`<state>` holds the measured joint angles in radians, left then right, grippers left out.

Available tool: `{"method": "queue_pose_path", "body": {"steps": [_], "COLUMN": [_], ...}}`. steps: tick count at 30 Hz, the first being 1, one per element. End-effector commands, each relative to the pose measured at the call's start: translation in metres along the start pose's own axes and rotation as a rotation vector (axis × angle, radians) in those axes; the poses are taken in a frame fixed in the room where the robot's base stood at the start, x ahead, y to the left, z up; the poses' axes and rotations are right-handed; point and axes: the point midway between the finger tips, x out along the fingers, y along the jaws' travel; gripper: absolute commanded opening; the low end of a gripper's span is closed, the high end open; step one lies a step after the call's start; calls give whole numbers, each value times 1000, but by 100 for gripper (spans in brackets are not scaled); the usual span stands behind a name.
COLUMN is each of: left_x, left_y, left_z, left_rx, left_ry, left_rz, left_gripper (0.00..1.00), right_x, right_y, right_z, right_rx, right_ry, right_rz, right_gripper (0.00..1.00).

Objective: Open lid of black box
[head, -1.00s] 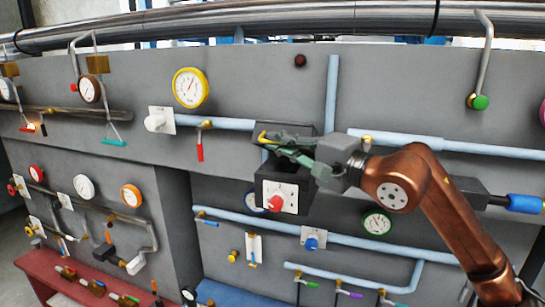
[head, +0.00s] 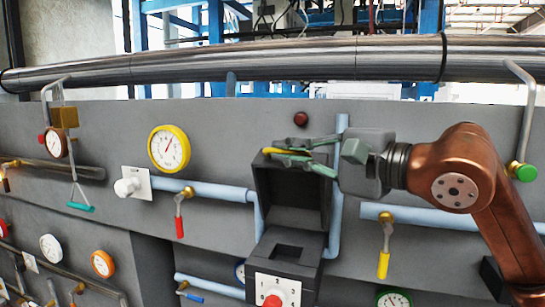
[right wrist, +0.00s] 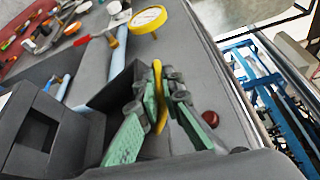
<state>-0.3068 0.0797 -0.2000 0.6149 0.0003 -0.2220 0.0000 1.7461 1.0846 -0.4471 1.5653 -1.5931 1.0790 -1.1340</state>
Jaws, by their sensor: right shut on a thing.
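The black box (head: 290,254) is on the grey panel, with a square opening in its top and a red knob (head: 272,301) on its white front plate. Its lid (head: 291,203) stands raised, about upright, behind the opening. A yellow handle (head: 272,151) is at the lid's top edge. My right gripper (head: 288,152) comes in from the right, its green fingers shut on this handle. In the right wrist view the yellow handle (right wrist: 158,90) is between the fingers, and the box's opening (right wrist: 38,138) shows at left. My left gripper is not in view.
A yellow-rimmed gauge (head: 169,148) and a red-handled valve (head: 179,225) are left of the box. A light-blue pipe (head: 335,222) runs close on the lid's right. A yellow-handled valve (head: 384,262) is farther right. A metal pipe (head: 300,62) runs along the top.

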Motion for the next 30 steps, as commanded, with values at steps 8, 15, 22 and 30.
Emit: {"method": "queue_pose_path", "body": {"steps": [8,15,22,30], "left_x": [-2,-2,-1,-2], "left_y": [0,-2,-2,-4], "left_z": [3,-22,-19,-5], "left_rx": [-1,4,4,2], "left_ry": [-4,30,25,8], "left_rz": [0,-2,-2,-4], "left_gripper": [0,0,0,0], "right_x": [-3,-3,-3,-6], "right_y": [-4,-4,-4,-4], "right_z": [-4,-4,-4,-4], "right_rx": [0,1,1,1], "right_ry": [6,4,5,7], "right_rz": [0,0,0,-2], "right_gripper": [0,0,14,14]}}
